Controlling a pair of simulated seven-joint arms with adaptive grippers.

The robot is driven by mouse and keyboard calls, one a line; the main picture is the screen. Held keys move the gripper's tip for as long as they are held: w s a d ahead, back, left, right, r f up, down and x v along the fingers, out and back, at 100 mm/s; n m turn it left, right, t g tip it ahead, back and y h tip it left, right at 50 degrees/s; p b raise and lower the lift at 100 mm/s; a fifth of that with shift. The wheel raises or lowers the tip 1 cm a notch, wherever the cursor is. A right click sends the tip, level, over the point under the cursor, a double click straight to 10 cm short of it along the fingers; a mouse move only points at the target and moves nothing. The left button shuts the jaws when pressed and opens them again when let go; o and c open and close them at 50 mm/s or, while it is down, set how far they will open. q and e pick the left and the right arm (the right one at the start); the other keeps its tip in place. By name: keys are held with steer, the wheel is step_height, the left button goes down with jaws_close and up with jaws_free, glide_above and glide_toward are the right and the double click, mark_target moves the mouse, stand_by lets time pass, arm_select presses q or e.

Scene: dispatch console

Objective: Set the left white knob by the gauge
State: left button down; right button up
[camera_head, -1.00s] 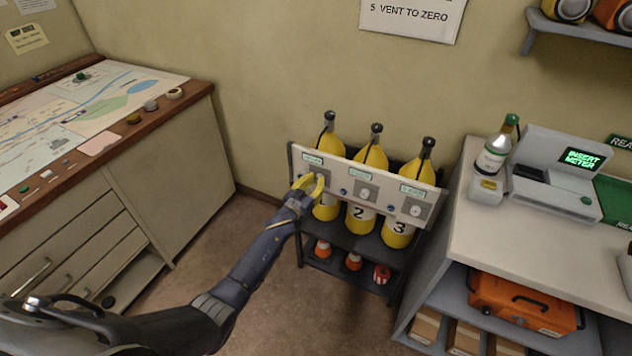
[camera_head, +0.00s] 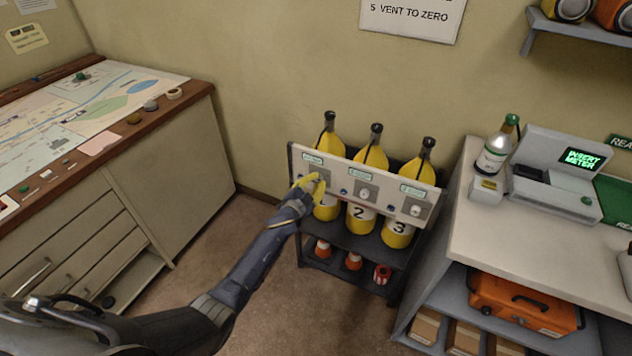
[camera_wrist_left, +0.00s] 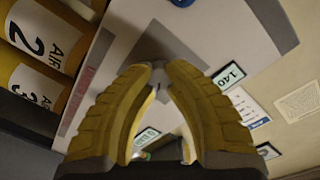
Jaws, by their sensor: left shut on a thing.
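A pale panel (camera_head: 385,199) in front of the yellow air cylinders carries white knobs on grey plates, with a small gauge display above each. My left gripper (camera_head: 315,180), with yellow fingers, is at the leftmost plate, its tips against the panel. In the left wrist view the fingertips (camera_wrist_left: 158,68) meet on the left white knob, which they almost wholly hide. Beside them the gauge display (camera_wrist_left: 230,76) reads 140. The left gauge (camera_head: 313,157) also shows in the head view, too small to read. The middle knob (camera_head: 364,193) and right knob (camera_head: 416,210) are free. My right gripper is not in view.
The cylinders (camera_head: 333,160) stand on a dark rack (camera_head: 345,270) behind the panel. A map desk (camera_head: 165,185) is at the left. A white counter (camera_head: 520,240) with a meter machine (camera_head: 555,185) and a bottle (camera_head: 494,150) is at the right.

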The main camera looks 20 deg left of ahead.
arm_select(q)
steer(key=shift+w+d+r+m, duration=0.1)
steer(key=shift+w+r+m, duration=0.05)
steer(key=shift+r+m, duration=0.2)
stand_by(0.3)
steer(key=c, duration=1.4)
jaws_free()
steer(key=shift+f, duration=0.1)
steer(key=shift+c, duration=0.2)
steer(key=o, duration=0.3)
steer(key=shift+f, duration=0.15)
steer(key=shift+s, duration=0.2)
steer(key=v, duration=1.1)
steer(key=shift+s, duration=0.4)
steer(key=shift+f, duration=0.1)
